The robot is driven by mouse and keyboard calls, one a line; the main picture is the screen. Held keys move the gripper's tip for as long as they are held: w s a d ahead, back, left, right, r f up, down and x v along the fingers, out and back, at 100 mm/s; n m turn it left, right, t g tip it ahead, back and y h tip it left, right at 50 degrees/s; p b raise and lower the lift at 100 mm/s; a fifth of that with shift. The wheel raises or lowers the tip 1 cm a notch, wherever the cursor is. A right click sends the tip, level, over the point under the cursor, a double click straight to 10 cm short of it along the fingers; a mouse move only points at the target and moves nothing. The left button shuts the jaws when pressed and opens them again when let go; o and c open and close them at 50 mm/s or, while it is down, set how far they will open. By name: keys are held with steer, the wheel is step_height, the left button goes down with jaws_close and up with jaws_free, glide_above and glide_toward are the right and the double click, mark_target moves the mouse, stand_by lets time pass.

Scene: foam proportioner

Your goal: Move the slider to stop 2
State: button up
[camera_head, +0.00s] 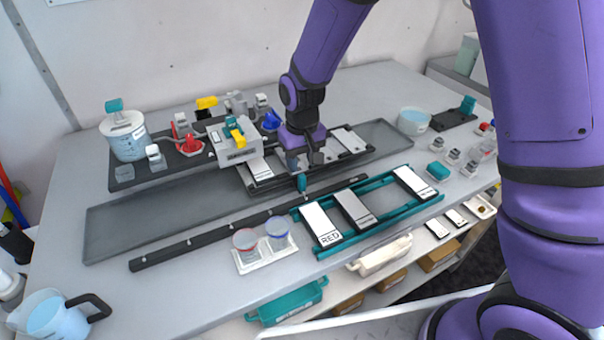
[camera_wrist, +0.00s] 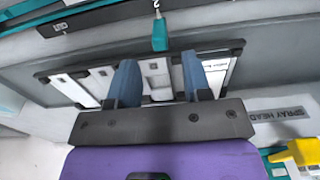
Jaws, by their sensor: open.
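A dark frame holding pale plates (camera_head: 258,168) sits on the long grey track (camera_head: 130,222). It also shows in the wrist view (camera_wrist: 100,82). A small teal knob (camera_head: 301,183) with a metal tip stands at the frame's front side, near the dark rail (camera_head: 200,240); it also shows in the wrist view (camera_wrist: 159,38). I cannot tell which of these is the slider. My gripper (camera_head: 305,160) is open above the frame, behind the knob. In the wrist view its fingers (camera_wrist: 160,82) are apart, with the knob beyond them.
A grey box with a yellow lever (camera_head: 235,140) stands left of my gripper. A teal rack with plates (camera_head: 365,210) lies in front, beside two cups (camera_head: 262,240) on a white holder. A beaker (camera_head: 125,135) stands back left. The track's left part is clear.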

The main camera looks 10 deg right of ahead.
steer(key=shift+r, duration=1.65)
steer(key=shift+d+r, duration=0.1)
steer(key=shift+r, duration=0.1)
steer(key=s+d+r+m+t, duration=0.1)
steer(key=s+d+r, duration=0.3)
steer(key=d+r, duration=0.3)
steer(key=s+d+r+m+t, duration=0.1)
steer(key=s+d+r, duration=0.3)
steer(key=r, duration=0.6)
steer(key=s+d+r+t, duration=0.1)
steer(key=s+d+r, duration=0.2)
steer(key=s+d, duration=0.2)
steer(key=s+d+r+m+t, duration=0.1)
steer(key=s+d+r, duration=0.3)
steer(key=s, duration=0.7)
steer(key=shift+s+d+r+m+t, duration=0.15)
steer(key=shift+s+d+m+t, duration=0.2)
steer(key=shift+d+t, duration=0.2)
